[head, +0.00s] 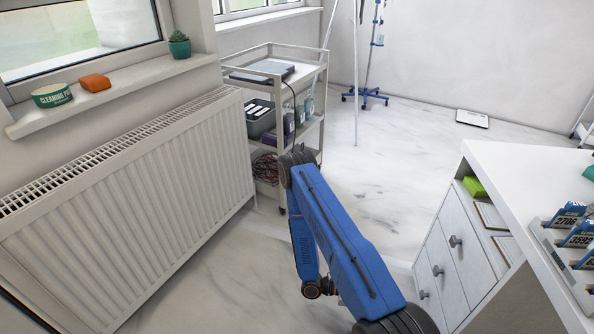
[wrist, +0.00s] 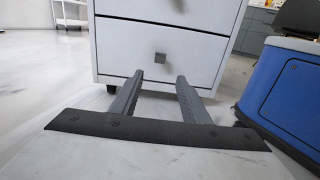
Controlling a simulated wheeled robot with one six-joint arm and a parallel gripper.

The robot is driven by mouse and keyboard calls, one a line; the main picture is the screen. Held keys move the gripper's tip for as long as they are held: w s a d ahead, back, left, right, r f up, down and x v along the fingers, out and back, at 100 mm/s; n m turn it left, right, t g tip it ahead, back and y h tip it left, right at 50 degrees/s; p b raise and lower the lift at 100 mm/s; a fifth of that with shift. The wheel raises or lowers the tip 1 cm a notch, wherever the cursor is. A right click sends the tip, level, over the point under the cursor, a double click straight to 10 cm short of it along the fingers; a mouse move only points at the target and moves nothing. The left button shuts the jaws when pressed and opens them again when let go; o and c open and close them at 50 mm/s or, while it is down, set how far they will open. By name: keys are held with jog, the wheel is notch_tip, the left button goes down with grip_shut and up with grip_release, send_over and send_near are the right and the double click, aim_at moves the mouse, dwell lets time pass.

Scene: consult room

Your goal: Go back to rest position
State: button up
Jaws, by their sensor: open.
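My blue arm reaches forward and down over the floor in the head view, between the radiator and the white desk. My gripper is hidden in the head view. In the wrist view my gripper (wrist: 156,82) is open, with its two grey fingers apart and nothing between them. Beyond the fingers stands a white drawer cabinet (wrist: 117,33) with square grey knobs. The fingers point toward its lower drawer; I cannot tell how close they are to it.
A white radiator (head: 130,200) fills the left under a windowsill (head: 137,80) holding a tin (head: 52,95), an orange object (head: 95,82) and a plant (head: 179,44). A trolley (head: 300,68) stands behind my arm. The white desk (head: 530,170) is at right. Open floor (head: 430,115) lies beyond.

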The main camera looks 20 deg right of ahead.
jog(key=w+a+r+m+y, duration=0.3)
jog(key=r, duration=0.8)
jog(key=w+a+r+m+t+y, duration=0.1)
jog(key=w+a+r+m+y, duration=0.15)
jog(key=r, duration=0.75)
jog(key=w+a+r+m+y, duration=0.3)
jog(key=r+m, duration=0.1)
jog(key=r, duration=0.7)
jog(key=s+a+r+m+t+y, duration=0.1)
jog(key=s+a+r+t, duration=0.3)
jog(key=r, duration=0.5)
jog(key=s+a+r+t+y, duration=0.4)
jog(key=s+a+r, duration=0.1)
jog(key=r, duration=0.3)
jog(key=s+a+r+m+t+y, duration=0.1)
jog(key=s+a+r+t, duration=0.3)
jog(key=r, duration=0.5)
jog(key=shift+s+a+r+m+t+y, duration=0.35)
jog(key=shift+s+a+y, duration=0.3)
jog(key=shift+s+a, duration=0.2)
